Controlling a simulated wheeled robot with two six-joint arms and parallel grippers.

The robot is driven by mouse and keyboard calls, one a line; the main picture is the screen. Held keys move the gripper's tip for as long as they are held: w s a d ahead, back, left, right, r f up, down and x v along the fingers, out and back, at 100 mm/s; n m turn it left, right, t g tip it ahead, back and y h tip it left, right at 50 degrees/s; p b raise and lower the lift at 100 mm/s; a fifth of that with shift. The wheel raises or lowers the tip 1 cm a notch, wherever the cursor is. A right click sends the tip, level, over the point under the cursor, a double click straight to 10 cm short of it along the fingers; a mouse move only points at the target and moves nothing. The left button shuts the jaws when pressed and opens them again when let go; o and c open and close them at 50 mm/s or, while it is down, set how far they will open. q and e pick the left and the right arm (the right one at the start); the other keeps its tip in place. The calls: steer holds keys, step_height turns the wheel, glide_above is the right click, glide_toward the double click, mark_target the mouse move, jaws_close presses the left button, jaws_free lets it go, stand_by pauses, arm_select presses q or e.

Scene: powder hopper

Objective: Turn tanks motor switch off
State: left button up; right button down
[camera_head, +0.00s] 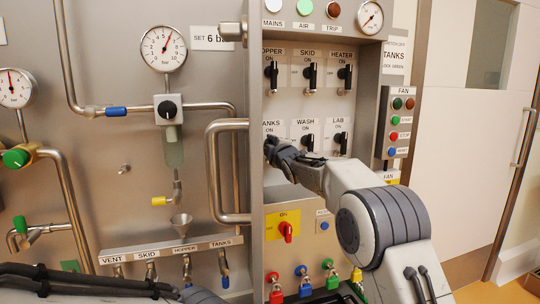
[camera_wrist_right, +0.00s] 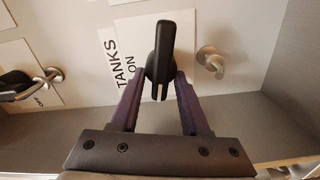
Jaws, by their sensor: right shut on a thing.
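The tanks motor switch is a black rotary handle, seen in the right wrist view (camera_wrist_right: 172,38). Beside it is a white label (camera_wrist_right: 122,60) reading TANKS ON. The handle lies crosswise to the ON mark, roughly at a right angle to the neighbouring black handle. My right gripper (camera_wrist_right: 160,92) has its purple fingers on either side of the handle, shut on its lower part. In the head view my right gripper (camera_head: 275,150) covers the tanks switch below its label. My left gripper is out of view; only part of my left arm shows at lower left.
WASH (camera_head: 308,144) and LAB (camera_head: 341,143) switches sit close to the right. Above is a row with a SKID switch (camera_head: 310,76) and HEATER switch (camera_head: 346,77). A bent metal handle (camera_head: 213,172) stands out left of the panel. A red rotary switch (camera_head: 286,231) is below.

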steer(key=shift+f+n+b, duration=0.25)
steer(key=shift+n+b, duration=0.55)
steer(key=shift+n, duration=0.3)
steer(key=c, duration=0.8)
jaws_free()
steer(key=shift+o, duration=0.2)
steer(key=shift+s+d+b, duration=0.1)
steer(key=shift+s+b, duration=0.25)
steer(key=shift+b, duration=0.15)
steer(key=b+v, duration=0.4)
steer(key=v, duration=0.5)
steer(key=shift+s+b, duration=0.35)
steer(key=shift+b, duration=0.05)
